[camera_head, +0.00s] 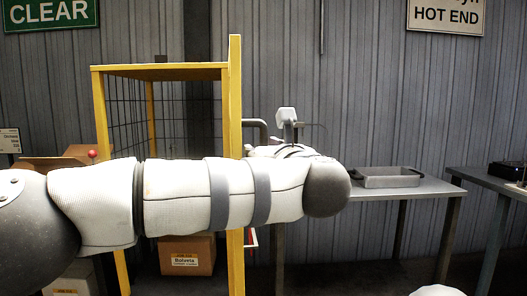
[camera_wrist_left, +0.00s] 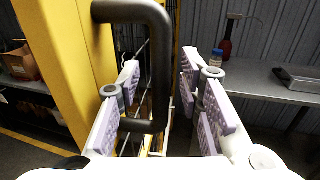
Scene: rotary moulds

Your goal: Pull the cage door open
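The yellow-framed cage (camera_head: 160,73) with dark mesh sides stands left of centre in the head view. A thick yellow upright (camera_head: 235,90) forms its near right edge. The dark bent-bar handle (camera_head: 262,128) sticks out to the right of this upright; most of it is hidden behind my left arm. In the left wrist view, the handle (camera_wrist_left: 158,60) comes off the yellow upright (camera_wrist_left: 65,60) and bends downward. My left gripper (camera_wrist_left: 160,88) is open, its pale padded fingers on either side of the handle's vertical part. Contact cannot be told. My right gripper is not in view.
A grey metal table (camera_head: 425,188) with a shallow metal tray (camera_head: 388,177) stands right of the cage. A dark bench (camera_head: 490,180) is at the far right. A labelled cardboard box (camera_head: 188,255) sits low beneath my arm. A red bottle (camera_wrist_left: 227,42) shows in the wrist view.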

